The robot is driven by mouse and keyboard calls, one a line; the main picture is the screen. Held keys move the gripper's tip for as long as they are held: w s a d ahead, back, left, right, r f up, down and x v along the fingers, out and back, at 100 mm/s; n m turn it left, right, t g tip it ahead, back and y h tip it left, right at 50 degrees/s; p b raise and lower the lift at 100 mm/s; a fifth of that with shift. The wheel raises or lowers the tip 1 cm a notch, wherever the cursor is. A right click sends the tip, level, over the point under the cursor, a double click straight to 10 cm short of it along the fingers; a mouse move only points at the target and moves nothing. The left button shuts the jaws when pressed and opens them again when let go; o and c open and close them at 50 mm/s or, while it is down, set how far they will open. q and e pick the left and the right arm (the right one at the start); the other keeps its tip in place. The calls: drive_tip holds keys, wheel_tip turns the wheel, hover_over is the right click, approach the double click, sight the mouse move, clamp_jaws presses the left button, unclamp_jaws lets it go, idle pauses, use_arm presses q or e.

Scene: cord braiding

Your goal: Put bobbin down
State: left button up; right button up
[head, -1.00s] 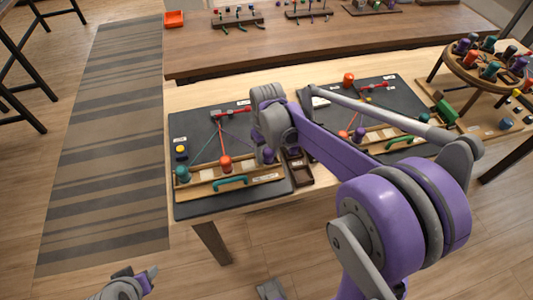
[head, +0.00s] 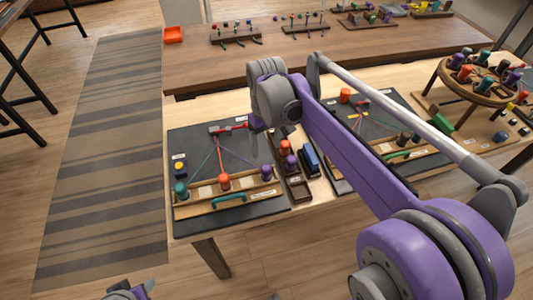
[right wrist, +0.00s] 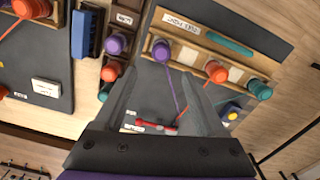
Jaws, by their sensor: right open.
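On the left braiding mat, a teal bobbin (head: 181,190), an orange bobbin (head: 224,182) and a purple bobbin (head: 266,173) stand along a wooden rack (head: 210,206). Cords run from them to a red clamp (head: 232,128). In the right wrist view the purple bobbin (right wrist: 161,49), orange bobbin (right wrist: 216,71) and teal bobbin (right wrist: 260,89) show beyond the fingers. My right gripper (right wrist: 162,85) is open and empty, above the mat and apart from the bobbins. My left gripper (head: 131,289) is at the bottom edge, mostly cut off, away from the table.
A dark tray (head: 299,190) with spare bobbins, such as a purple one (head: 291,161), stands right of the rack, beside a blue block (head: 310,156). A second mat with cords lies further right, before a round wooden stand (head: 478,88) full of bobbins. My right arm crosses above the table.

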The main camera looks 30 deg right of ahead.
drive_tip(key=s+a+f+t, duration=0.2)
drive_tip(key=s+a+f, duration=0.1)
drive_tip(key=s, duration=0.5)
drive_tip(key=s+a+f+t, duration=0.3)
drive_tip(key=s+a+f, duration=0.1)
drive_tip(key=s, duration=0.4)
drive_tip(key=shift+s+f, duration=0.25)
drive_tip(key=shift+f, duration=0.55)
drive_tip(key=shift+r, duration=0.1)
drive_tip(key=r+p, duration=0.2)
drive_tip(key=shift+w+r, duration=0.35)
drive_tip(key=shift+w, duration=0.1)
